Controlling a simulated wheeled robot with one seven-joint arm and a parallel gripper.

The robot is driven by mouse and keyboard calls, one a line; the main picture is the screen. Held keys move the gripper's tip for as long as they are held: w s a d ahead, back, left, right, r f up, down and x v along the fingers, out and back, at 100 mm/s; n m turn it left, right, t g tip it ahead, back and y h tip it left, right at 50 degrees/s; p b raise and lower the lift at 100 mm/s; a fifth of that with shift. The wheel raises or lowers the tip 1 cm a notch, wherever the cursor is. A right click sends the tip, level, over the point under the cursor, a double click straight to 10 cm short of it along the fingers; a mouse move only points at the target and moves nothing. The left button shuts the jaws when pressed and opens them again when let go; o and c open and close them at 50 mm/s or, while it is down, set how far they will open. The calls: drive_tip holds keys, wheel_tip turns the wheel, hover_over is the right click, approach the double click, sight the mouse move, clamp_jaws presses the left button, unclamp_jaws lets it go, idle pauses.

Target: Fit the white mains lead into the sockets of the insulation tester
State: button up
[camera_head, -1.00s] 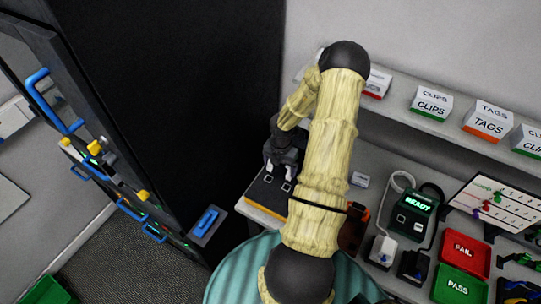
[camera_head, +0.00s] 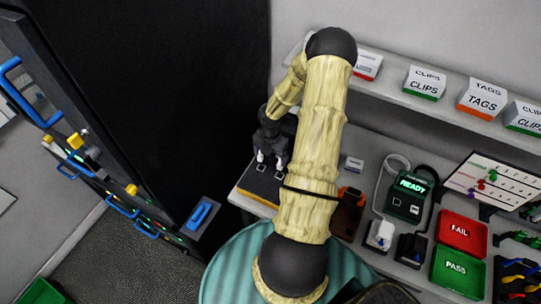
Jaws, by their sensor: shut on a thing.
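My gripper (camera_head: 271,160) points down at the left end of the bench, over a black box (camera_head: 255,187) with an orange lower edge and pale square marks on top. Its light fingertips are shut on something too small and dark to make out. The insulation tester seems to be the dark green unit (camera_head: 408,196) with a lit READY display, right of my arm. A white lead (camera_head: 381,186) runs from it to a white block (camera_head: 380,235) with a blue patch. A black cable leads to a black block (camera_head: 411,248). I cannot tell whether either block holds a plug.
My arm crosses the middle and hides part of the bench. Red FAIL (camera_head: 462,230) and green PASS (camera_head: 457,267) trays lie right, beside coloured leads (camera_head: 515,275). A shelf (camera_head: 440,108) holds labelled boxes. A dark cabinet (camera_head: 165,100) stands left.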

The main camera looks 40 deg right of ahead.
drive_tip(key=shift+f+b, duration=0.85)
drive_tip(key=shift+f, duration=0.55)
drive_tip(key=shift+p, duration=0.55)
drive_tip(key=shift+f, duration=0.75)
idle(1.0)
